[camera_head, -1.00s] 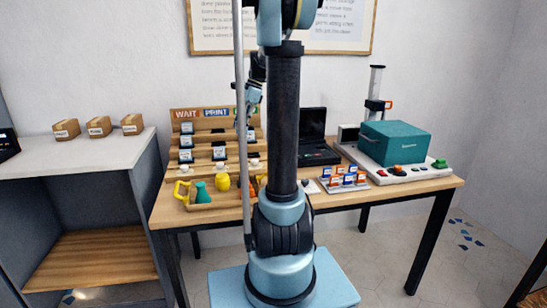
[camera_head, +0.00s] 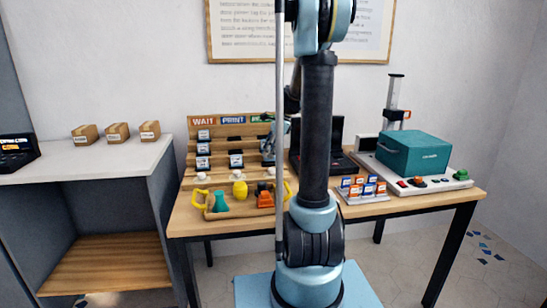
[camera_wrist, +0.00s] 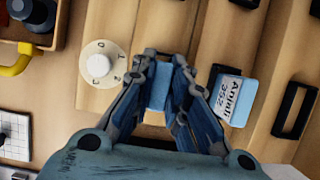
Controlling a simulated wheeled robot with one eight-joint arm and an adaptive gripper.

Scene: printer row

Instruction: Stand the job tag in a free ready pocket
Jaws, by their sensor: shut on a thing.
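The wooden rack (camera_head: 219,145) has WAIT and PRINT signs; the third sign is mostly hidden by my arm. My gripper (camera_wrist: 165,75) is shut on a light blue job tag (camera_wrist: 159,86), which stands between the fingers over the rack's lower steps. In the head view my gripper (camera_head: 268,150) is low at the rack's right column, partly behind my arm. Another tag (camera_wrist: 230,98), printed "Animir 352", stands to the right in the wrist view. A black pocket frame (camera_wrist: 294,110) looks empty farther right. Whether the held tag is in a pocket, I cannot tell.
A white dial (camera_wrist: 104,64) is close to the left of my fingers. A tray (camera_head: 215,215) with yellow handles holds a green flask and other items before the rack. A black laptop-like case (camera_head: 340,163), a tag stand (camera_head: 362,194) and a teal machine (camera_head: 413,153) are to the right.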

